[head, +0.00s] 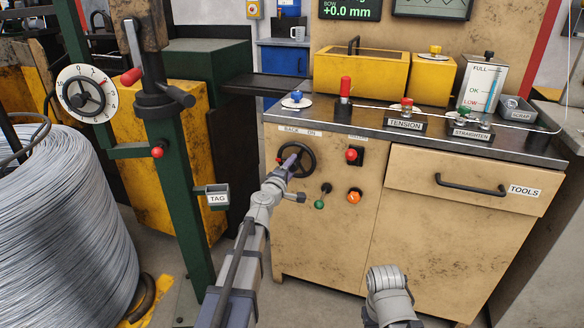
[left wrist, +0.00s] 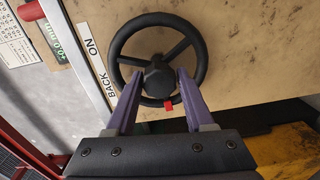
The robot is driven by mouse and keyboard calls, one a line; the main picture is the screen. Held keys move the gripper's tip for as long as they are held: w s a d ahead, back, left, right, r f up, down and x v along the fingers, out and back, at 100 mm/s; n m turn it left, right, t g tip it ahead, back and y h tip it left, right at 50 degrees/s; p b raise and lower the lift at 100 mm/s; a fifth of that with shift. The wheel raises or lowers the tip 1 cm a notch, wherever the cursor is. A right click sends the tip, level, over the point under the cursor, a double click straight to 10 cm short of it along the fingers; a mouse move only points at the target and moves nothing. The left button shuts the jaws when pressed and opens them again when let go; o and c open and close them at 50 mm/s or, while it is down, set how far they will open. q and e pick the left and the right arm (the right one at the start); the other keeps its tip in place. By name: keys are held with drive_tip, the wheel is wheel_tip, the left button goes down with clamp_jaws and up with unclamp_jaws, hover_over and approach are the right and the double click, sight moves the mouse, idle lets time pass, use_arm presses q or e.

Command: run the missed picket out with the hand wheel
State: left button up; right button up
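The black hand wheel (head: 296,159) is on the tan cabinet's front, under the BACK and ON labels. In the left wrist view the hand wheel (left wrist: 203,52) fills the upper middle, with a red mark low on its rim. My left gripper (head: 294,163) is at the wheel. Its purple fingers (left wrist: 160,76) reach over the lower rim and stand on either side of the hub, with a gap between them. I cannot tell whether they touch the hub. A grey part of my right arm shows at lower right in the head view; its gripper does not show. I cannot make out the picket.
A drawer handle (head: 470,187) juts out at right. A green post (head: 185,190) with a TAG tray (head: 217,197) and a wire coil (head: 65,220) stand at left.

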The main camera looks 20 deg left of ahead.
use_arm(q)
drive_tip(key=o, duration=0.3)
drive_tip(key=s, duration=0.8)
drive_tip(key=shift+w+a+r, duration=0.1)
